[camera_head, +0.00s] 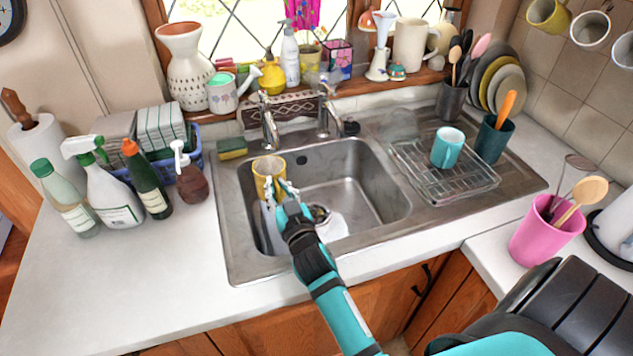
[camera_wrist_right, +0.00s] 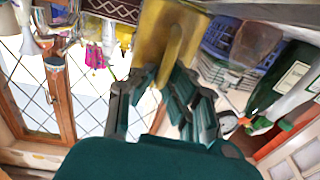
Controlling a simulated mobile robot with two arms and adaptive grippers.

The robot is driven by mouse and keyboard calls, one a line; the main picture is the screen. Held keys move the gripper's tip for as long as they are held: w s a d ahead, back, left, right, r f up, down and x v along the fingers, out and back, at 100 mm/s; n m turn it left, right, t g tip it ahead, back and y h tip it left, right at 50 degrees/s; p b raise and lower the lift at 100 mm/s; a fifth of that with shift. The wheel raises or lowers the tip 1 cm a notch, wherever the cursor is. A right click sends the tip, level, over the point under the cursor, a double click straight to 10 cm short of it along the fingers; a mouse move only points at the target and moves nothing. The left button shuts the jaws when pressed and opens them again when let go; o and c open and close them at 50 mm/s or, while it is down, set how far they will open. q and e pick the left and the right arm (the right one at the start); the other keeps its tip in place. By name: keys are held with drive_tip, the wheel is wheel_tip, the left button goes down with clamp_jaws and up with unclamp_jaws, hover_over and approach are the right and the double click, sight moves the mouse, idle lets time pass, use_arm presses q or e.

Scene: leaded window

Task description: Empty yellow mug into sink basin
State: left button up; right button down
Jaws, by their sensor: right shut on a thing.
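The yellow mug (camera_head: 268,177) is over the left part of the steel sink basin (camera_head: 372,190), with its rim facing up and only a slight lean. My right gripper (camera_head: 281,188) is shut on its handle side, reaching in from the front. In the right wrist view the yellow mug (camera_wrist_right: 150,38) fills the top middle, and its handle lies between the fingertips of the right gripper (camera_wrist_right: 168,82). I cannot tell what is inside the mug. White dishes (camera_head: 333,229) in the basin are partly hidden by my arm. My left gripper is not in view.
Taps (camera_head: 269,128) stand behind the basin, with a sponge (camera_head: 232,148) at its back left. Bottles (camera_head: 108,190) stand on the left counter. A drying rack (camera_head: 470,185) with a teal mug (camera_head: 448,147) is on the right. The basin's right half is clear.

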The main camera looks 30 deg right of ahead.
drive_tip(key=shift+s+d+r, duration=0.1)
drive_tip(key=shift+r, duration=0.15)
drive_tip(key=shift+s+d+r+m+h+p, duration=0.15)
drive_tip(key=shift+d+r+m+p, duration=0.2)
drive_tip(key=shift+m, duration=0.3)
drive_tip(key=shift+d+r+m+h+p, duration=0.15)
drive_tip(key=shift+d+m, duration=0.25)
drive_tip(key=shift+m, duration=0.25)
use_arm(q)
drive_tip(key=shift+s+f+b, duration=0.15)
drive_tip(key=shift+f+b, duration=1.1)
drive_tip(key=shift+b, duration=0.25)
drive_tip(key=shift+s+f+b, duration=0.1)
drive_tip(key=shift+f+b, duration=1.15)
drive_tip(key=shift+b, duration=0.25)
use_arm(e)
drive_tip(key=d+f+m, duration=0.3)
drive_tip(key=d+m, duration=0.2)
drive_tip(key=m, duration=0.6)
drive_tip(key=shift+s+d, duration=0.3)
drive_tip(key=shift+s, duration=0.15)
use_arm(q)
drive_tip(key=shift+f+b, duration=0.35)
use_arm(e)
drive_tip(key=shift+d+f+m, duration=0.1)
drive_tip(key=shift+f+m, duration=0.2)
drive_tip(key=shift+m, duration=0.1)
